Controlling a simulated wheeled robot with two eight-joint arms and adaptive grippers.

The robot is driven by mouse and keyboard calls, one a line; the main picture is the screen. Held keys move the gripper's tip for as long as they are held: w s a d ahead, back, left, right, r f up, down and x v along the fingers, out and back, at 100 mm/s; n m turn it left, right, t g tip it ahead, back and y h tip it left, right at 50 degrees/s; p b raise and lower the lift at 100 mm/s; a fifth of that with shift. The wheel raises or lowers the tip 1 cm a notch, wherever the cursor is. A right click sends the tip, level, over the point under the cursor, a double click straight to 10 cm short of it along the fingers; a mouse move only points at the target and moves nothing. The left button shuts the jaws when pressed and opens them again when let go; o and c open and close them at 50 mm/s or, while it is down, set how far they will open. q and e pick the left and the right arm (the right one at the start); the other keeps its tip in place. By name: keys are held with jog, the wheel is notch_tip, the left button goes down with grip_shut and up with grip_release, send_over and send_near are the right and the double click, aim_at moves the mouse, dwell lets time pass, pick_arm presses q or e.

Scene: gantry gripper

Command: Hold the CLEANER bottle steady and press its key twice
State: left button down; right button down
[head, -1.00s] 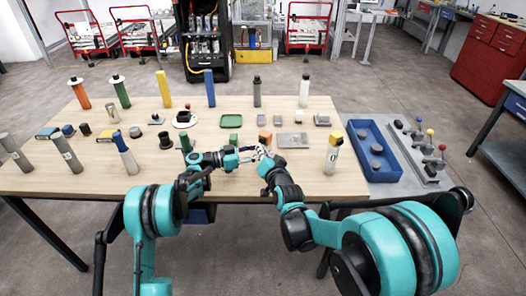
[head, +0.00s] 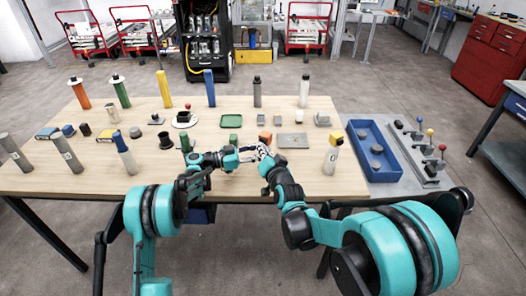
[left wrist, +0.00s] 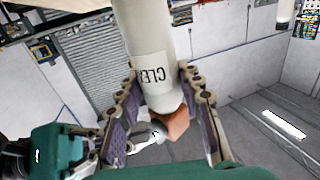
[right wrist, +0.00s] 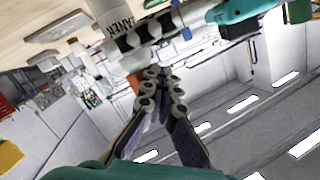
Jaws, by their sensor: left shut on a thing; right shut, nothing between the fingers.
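The CLEANER bottle (left wrist: 150,50) is white with a printed label, only partly readable. In the left wrist view it sits between both fingers of my left gripper (left wrist: 158,100), which is shut on it. An orange-brown key (left wrist: 176,125) shows at the bottle's end. The bottle also shows in the right wrist view (right wrist: 112,20), with the left fingers across it. My right gripper (right wrist: 160,75) is shut and empty, its fingertips close beside the orange key (right wrist: 135,84); I cannot tell whether they touch. In the head view the two grippers (head: 258,151) meet near the table's front edge and mostly hide the bottle.
The wooden table (head: 225,185) holds many upright bottles and small blocks. A white bottle with a yellow part (head: 332,155) stands right of my right gripper. A blue tray (head: 372,150) and a lever panel (head: 425,155) lie further right.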

jog(key=shift+s+a, duration=0.1)
jog(key=shift+s, duration=0.1)
jog(key=s+a, duration=0.2)
jog(key=s, duration=0.3)
jog(key=shift+s+a, duration=0.1)
jog(key=shift+a, duration=0.3)
dwell(1.2)
pick_arm(q)
jog(key=c, duration=0.9)
grip_release()
jog(key=v, duration=1.2)
